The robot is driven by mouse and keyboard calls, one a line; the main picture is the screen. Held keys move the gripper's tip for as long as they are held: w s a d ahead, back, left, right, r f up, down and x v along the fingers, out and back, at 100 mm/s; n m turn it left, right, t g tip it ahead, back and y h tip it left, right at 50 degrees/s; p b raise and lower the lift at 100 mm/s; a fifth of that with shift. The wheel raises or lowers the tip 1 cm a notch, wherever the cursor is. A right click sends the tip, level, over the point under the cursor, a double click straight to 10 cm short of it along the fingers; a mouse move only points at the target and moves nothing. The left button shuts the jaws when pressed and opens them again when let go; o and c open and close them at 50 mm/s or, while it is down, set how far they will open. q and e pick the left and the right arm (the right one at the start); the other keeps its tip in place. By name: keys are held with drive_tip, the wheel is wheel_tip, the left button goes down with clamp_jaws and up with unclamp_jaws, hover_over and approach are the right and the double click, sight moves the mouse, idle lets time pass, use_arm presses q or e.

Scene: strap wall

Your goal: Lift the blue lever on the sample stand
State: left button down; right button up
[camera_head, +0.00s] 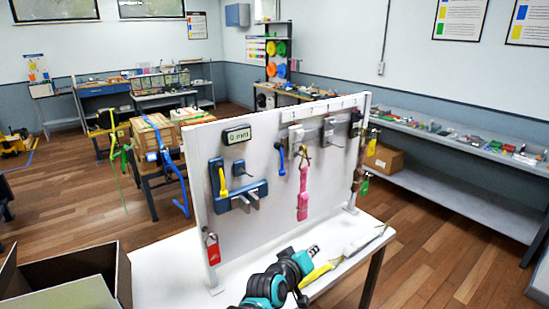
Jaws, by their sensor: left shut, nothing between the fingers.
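The sample stand is an upright white panel (259,212) on a white table. A small blue lever (281,158) hangs downward near the panel's upper middle, below a grey mount. Left of it, a blue plate (216,176) bears a yellow lever (222,182). My left gripper (313,250) is low in front of the panel, near the tabletop, below and to the right of the blue lever and apart from it. It is small in the picture; its fingers look together with nothing held. My right gripper is not in view.
A pink strap (303,192) hangs right of the blue lever. A red tag (212,249) hangs at the panel's lower left. A yellow-handled tool (317,273) lies on the table beside my arm. An open box (66,268) stands at lower left.

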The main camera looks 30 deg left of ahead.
use_arm(q)
drive_tip(key=w+a+r+n+t+y+p, duration=0.1)
drive_tip(key=w+a+r+n+y+p, duration=0.2)
drive_tip(key=a+n, duration=0.3)
drive_tip(key=w+a+r+n+t+y+p, duration=0.2)
drive_tip(key=w+a+r+n+y+p, duration=0.2)
drive_tip(key=a, duration=0.8)
wheel_tip(320, 180, up, 2)
drive_tip(key=n, duration=0.3)
drive_tip(key=shift+w+a+r+y, duration=0.15)
drive_tip(key=shift+w+a+y, duration=0.05)
drive_tip(key=shift+w+y, duration=0.1)
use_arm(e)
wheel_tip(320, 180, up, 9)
use_arm(q)
drive_tip(key=x, duration=1)
drive_tip(key=shift+d+r, duration=0.1)
drive_tip(key=shift+r, duration=0.1)
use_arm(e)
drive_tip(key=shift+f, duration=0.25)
